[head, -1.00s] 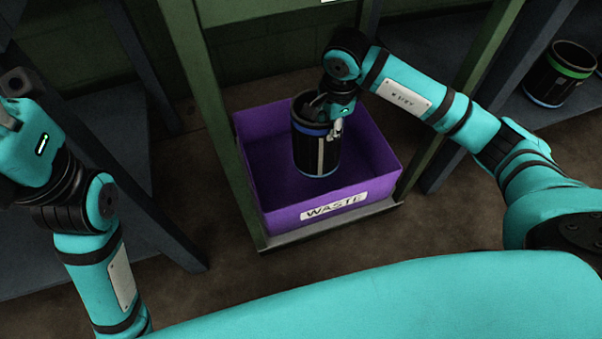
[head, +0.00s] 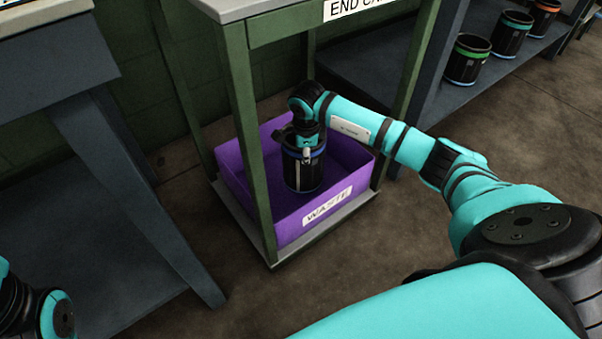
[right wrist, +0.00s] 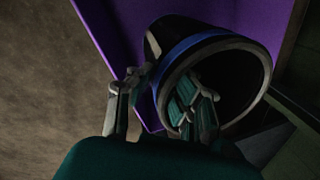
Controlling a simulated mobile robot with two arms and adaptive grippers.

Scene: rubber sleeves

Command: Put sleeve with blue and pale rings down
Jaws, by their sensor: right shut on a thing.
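The black sleeve with a blue ring and a pale ring (head: 305,176) is upright inside the purple WASTE bin (head: 288,232). It also shows in the right wrist view (right wrist: 163,38), with its open mouth facing the camera. My right gripper (head: 307,152) is shut on the sleeve's rim. In the right wrist view one finger is outside the wall and the other is inside the mouth. I cannot tell whether the sleeve's bottom touches the bin floor. My left gripper is out of view; only part of my left arm shows at the lower left.
The bin sits on the low shelf of a green-legged stand (head: 236,110), whose legs and top frame it. More sleeves, with green (head: 467,60), blue (head: 512,33) and orange (head: 543,15) rings, stand on a shelf at the upper right. A dark table (head: 75,150) stands at left.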

